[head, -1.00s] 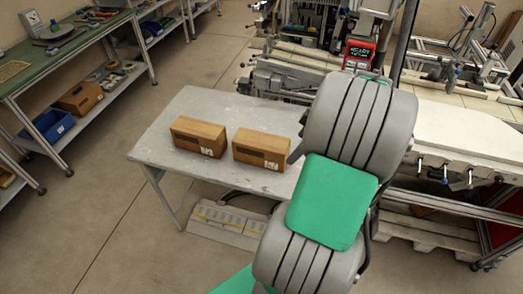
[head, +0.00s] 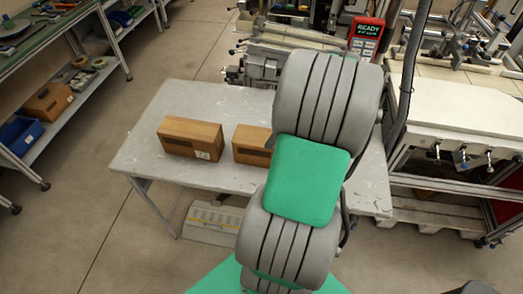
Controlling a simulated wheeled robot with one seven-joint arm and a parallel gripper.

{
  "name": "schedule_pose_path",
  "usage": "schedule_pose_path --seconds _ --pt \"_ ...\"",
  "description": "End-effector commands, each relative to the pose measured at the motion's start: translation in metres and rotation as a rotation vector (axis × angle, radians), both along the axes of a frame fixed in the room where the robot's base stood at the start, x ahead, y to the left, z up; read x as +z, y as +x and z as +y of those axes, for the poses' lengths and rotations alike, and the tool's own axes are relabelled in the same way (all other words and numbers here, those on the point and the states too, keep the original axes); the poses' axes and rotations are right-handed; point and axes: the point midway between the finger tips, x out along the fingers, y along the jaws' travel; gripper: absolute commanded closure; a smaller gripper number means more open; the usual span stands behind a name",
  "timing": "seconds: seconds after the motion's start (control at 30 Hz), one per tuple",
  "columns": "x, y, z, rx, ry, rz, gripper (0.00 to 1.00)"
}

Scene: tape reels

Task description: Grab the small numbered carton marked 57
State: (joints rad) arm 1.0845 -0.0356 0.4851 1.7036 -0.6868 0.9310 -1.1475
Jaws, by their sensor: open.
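Two small brown cartons stand on the grey table. The left carton (head: 190,138) shows whole, with a white label low on its front right corner; its number is too small to read surely. The right carton (head: 250,146) is partly covered by my arm, and its label is hidden now, so I cannot tell here which one is marked 57. My grey and green arm crosses in front of the table's right part. My gripper is not visible; the arm hides that area.
The grey table (head: 150,120) has bare room left of and behind the cartons. A machine with a red READY display (head: 366,38) stands behind. A white-topped bench (head: 455,105) is at right. Shelves at left hold a brown box (head: 48,101) and blue bin (head: 20,134).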

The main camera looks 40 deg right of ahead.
Motion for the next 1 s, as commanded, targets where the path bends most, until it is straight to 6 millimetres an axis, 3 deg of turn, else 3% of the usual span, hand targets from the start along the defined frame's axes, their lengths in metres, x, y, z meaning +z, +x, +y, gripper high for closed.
schedule_pose_path --seconds 0.03,0.1,0.47,0.8,1.0 --pt "-0.016 -0.001 -0.001 -0.003 0.000 0.000 0.00" --pt "-0.025 -0.002 -0.002 -0.005 0.000 0.000 0.00" --pt "-0.054 0.004 0.002 -0.007 0.004 0.002 0.00" --pt "-0.103 0.025 0.009 -0.005 0.003 0.002 0.00" --pt "-0.109 0.026 0.010 -0.005 0.000 0.000 0.00"
